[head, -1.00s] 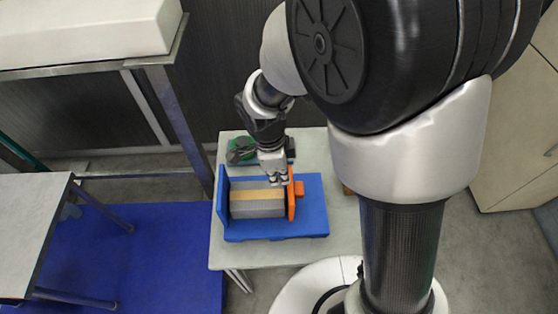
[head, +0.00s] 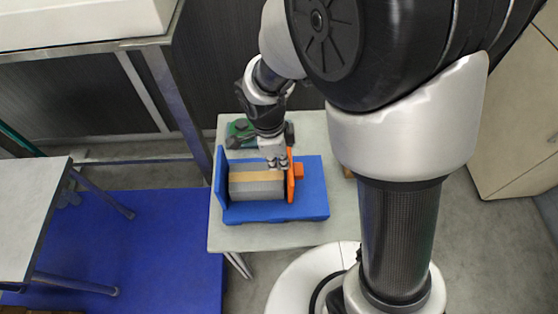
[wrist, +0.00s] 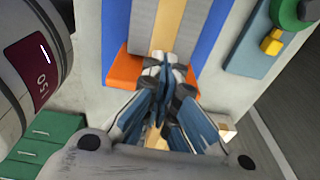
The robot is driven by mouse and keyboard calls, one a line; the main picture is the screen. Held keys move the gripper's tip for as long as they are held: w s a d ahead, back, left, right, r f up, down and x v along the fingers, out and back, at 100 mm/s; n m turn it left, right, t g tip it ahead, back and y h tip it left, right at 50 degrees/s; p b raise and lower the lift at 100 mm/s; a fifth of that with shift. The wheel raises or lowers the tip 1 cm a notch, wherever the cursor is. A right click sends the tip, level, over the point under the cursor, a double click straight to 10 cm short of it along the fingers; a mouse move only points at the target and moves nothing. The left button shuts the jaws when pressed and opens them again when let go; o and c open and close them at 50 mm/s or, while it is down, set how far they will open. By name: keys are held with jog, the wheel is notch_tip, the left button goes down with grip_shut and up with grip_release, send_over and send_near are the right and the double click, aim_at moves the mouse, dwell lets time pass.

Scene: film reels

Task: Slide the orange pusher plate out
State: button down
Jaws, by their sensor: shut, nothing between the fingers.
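The orange pusher plate (head: 291,184) stands upright at the right end of a row of grey reels (head: 256,188) with a tan band on top, in a blue holder (head: 310,205). In the wrist view the plate (wrist: 122,70) crosses below the reels, partly hidden by my fingers. My gripper (head: 277,163) is shut and empty, pointing down just at the plate's reel side near its top. In the wrist view the fingertips (wrist: 158,60) are together over the plate and the reel end. I cannot tell whether they touch either one.
The holder sits on a small pale table (head: 225,238). A green device (head: 240,130) stands behind it. A second table (head: 30,220) is at the left over a blue mat (head: 150,250). The tabletop right of the holder is mostly clear.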

jog(key=shift+s+d+f, duration=0.25)
jog(key=shift+s+f, duration=0.2)
jog(key=shift+f, duration=0.35)
jog(key=d+b, duration=0.1)
jog(key=d, duration=0.5)
jog(key=shift+d, duration=0.15)
dwell(2.5)
jog(key=shift+s, duration=0.1)
notch_tip(320, 180, up, 6)
jog(key=p, duration=0.4)
jog(key=shift+w+r, duration=0.2)
jog(key=shift+w, duration=0.25)
